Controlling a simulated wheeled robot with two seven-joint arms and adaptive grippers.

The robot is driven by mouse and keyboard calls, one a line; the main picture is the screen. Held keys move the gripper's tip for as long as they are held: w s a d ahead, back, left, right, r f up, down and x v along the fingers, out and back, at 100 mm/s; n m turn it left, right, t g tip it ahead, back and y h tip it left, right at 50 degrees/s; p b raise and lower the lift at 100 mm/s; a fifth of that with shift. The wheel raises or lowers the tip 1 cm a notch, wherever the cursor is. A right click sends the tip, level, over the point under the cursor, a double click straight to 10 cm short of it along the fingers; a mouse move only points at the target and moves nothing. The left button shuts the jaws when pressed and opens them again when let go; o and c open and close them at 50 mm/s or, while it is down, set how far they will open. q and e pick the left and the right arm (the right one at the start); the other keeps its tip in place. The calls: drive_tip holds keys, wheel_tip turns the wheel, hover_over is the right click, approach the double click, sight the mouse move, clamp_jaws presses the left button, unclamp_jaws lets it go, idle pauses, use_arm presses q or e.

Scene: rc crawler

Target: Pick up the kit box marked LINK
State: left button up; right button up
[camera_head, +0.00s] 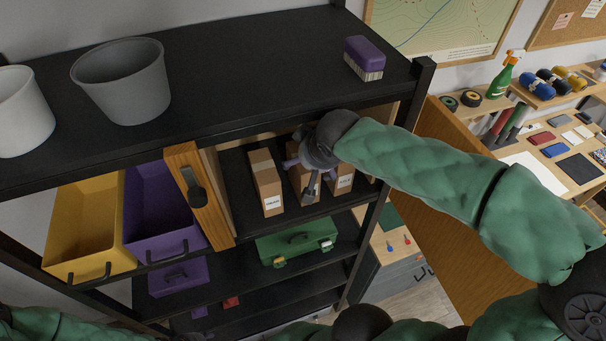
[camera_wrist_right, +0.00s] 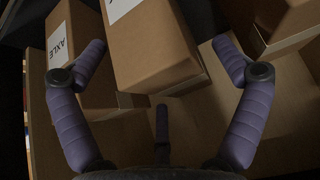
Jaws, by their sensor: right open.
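Three brown cardboard kit boxes stand side by side in an open cubby of the black shelf. The middle box (camera_head: 298,182) is partly hidden behind my right gripper (camera_head: 311,170). The right box (camera_head: 344,180) reads AXLE in the right wrist view (camera_wrist_right: 82,60). The left box (camera_head: 265,182) has a label too small to read surely; it also shows in the wrist view (camera_wrist_right: 275,22). In the wrist view, my open right gripper (camera_wrist_right: 160,55) has its purple fingers either side of the middle box (camera_wrist_right: 155,45); its label is cut off and unreadable. My left gripper is out of view.
Yellow (camera_head: 85,225) and purple (camera_head: 158,205) bins sit further left. A green toolbox (camera_head: 296,242) is on the shelf below. Pots (camera_head: 120,82) and a purple brush (camera_head: 366,57) stand on top.

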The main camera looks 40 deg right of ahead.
drive_tip(key=x, duration=0.3)
drive_tip(key=shift+a+f+b, duration=0.1)
drive_tip(key=shift+b, duration=0.3)
drive_tip(key=shift+s, duration=0.1)
drive_tip(key=c, duration=1.3)
drive_tip(key=shift+r, duration=0.2)
